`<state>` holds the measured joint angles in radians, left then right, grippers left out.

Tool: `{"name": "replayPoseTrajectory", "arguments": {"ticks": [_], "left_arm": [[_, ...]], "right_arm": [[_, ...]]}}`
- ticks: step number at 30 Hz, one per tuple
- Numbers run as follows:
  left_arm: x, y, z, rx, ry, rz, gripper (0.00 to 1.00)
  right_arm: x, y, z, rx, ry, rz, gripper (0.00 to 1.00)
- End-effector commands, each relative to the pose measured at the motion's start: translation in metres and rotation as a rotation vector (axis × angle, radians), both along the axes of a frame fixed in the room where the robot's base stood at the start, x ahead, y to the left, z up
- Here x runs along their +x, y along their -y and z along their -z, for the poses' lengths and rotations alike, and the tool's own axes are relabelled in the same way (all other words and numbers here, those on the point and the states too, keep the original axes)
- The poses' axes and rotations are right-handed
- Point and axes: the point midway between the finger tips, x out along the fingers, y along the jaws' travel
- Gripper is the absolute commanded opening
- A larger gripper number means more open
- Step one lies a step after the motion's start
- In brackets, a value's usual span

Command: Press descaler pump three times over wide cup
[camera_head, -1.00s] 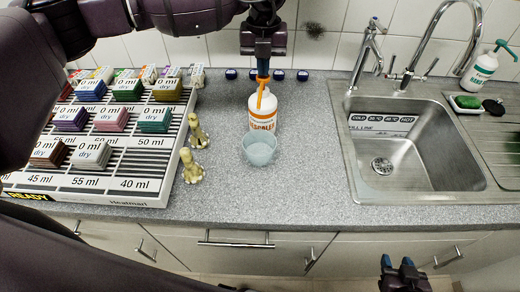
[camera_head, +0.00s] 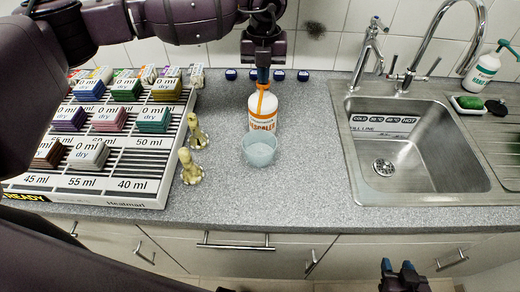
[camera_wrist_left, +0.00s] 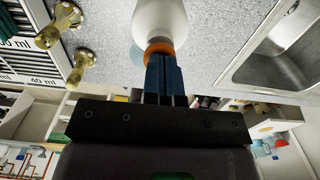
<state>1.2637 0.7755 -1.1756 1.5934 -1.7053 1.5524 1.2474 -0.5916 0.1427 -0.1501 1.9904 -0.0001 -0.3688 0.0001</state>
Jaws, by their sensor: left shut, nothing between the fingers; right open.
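The descaler bottle (camera_head: 262,116), white with an orange label and orange pump, stands upright on the counter. The wide cup (camera_head: 259,151), pale and translucent, stands just in front of it, under the spout side. My left gripper (camera_head: 263,78) is shut and empty, pointing down with its fingertips at the top of the pump. In the left wrist view the blue fingers (camera_wrist_left: 162,62) are together over the orange pump collar (camera_wrist_left: 160,47), with the white bottle (camera_wrist_left: 160,18) beyond; the pump head is hidden by the fingers. My right gripper (camera_head: 397,268) is open and empty, low in front of the counter.
A rack (camera_head: 88,190) of coloured sponge blocks with millilitre labels fills the left. Two brass fittings (camera_head: 191,168) stand between rack and cup. The steel sink (camera_head: 400,150) with taps is at right. A green-labelled pump bottle (camera_head: 485,70) stands behind it. Counter right of the cup is clear.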

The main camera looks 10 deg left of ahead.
Motion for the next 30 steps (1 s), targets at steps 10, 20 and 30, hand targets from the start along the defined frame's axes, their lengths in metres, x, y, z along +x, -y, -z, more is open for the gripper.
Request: {"name": "replayPoseTrajectory", "arguments": {"ticks": [10,20,30], "left_arm": [[0.000,0.000,-0.009,0.000,0.000,0.000,0.00],[0.000,0.000,-0.026,0.000,0.001,0.000,0.00],[0.000,0.000,-0.041,0.000,0.000,-0.001,0.00]], "right_arm": [[-0.003,0.001,-0.005,0.000,-0.003,0.002,0.43],[-0.008,0.002,-0.012,0.000,-0.010,0.006,0.43],[-0.002,0.001,-0.024,-0.001,0.003,0.003,0.43]]}}
